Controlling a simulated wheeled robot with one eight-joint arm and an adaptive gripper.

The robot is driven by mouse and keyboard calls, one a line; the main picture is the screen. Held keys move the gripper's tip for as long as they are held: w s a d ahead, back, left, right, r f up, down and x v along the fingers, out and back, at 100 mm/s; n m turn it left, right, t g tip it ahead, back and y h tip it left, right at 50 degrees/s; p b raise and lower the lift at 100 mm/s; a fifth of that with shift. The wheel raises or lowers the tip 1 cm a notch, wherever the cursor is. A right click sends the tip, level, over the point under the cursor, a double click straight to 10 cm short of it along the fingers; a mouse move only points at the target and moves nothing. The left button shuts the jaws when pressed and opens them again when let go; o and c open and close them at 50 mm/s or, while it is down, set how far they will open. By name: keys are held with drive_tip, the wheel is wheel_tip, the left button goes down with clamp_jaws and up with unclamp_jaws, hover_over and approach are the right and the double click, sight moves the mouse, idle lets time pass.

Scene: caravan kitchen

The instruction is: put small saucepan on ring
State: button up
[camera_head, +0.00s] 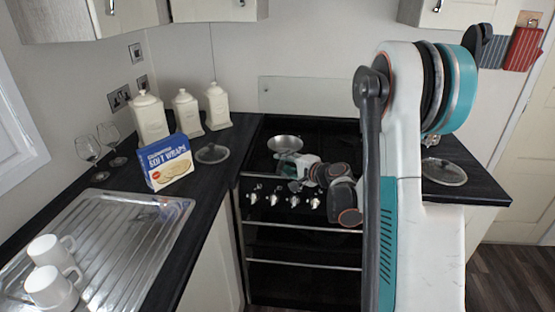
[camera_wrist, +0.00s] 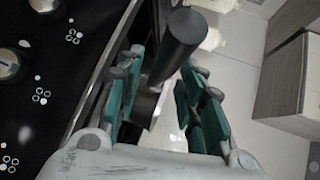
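The small saucepan (camera_head: 285,143) shows in the head view as a round silver pan over the left part of the black hob. My gripper (camera_head: 291,165) is just in front of it, low over the hob's front left. In the wrist view a dark round handle (camera_wrist: 178,48), seemingly the saucepan's, lies between the teal fingers of my gripper (camera_wrist: 166,68). The fingers stand apart on either side of it, with a gap visible on the right. The pan's handle is hidden in the head view. Much of the hob is hidden behind my arm, and I cannot make out the individual rings.
A glass lid (camera_head: 212,153) lies left of the hob; another (camera_head: 444,172) lies on the right worktop. Control knobs (camera_head: 282,199) line the cooker front.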

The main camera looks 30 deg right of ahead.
drive_tip(key=p+v, duration=0.1)
drive_tip(key=v, duration=0.5)
